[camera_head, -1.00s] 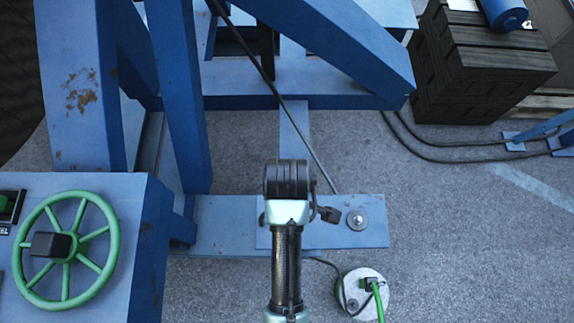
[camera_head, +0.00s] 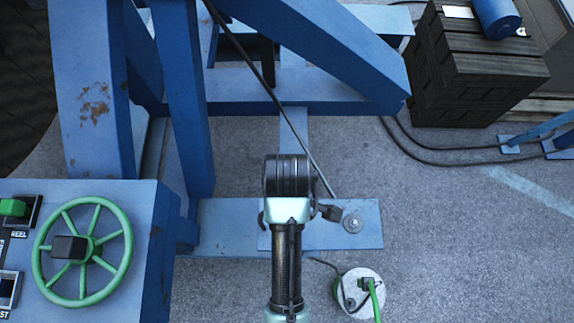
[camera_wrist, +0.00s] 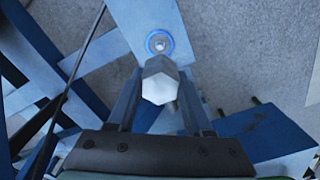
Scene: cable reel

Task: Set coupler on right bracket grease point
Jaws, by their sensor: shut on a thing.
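In the wrist view my gripper (camera_wrist: 158,98) is shut on the coupler (camera_wrist: 160,84), a pale grey faceted piece seen end-on between the two fingers. Beyond it, slightly higher in the picture, a round metal fitting with a blue ring (camera_wrist: 159,42) sits on a blue plate (camera_wrist: 152,16). The coupler looks apart from it, but the gap is hard to judge. In the head view a round bolt-like fitting (camera_head: 353,222) sits on the right part of a blue base plate (camera_head: 330,239). I cannot tell which fitting is the grease point.
A blue control box with a green handwheel (camera_head: 83,251) stands at the left. Blue frame beams (camera_head: 172,95) rise behind the plate. A round grey object with a green hose (camera_head: 360,292) is below the plate. Dark crates (camera_head: 480,75) stand upper right.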

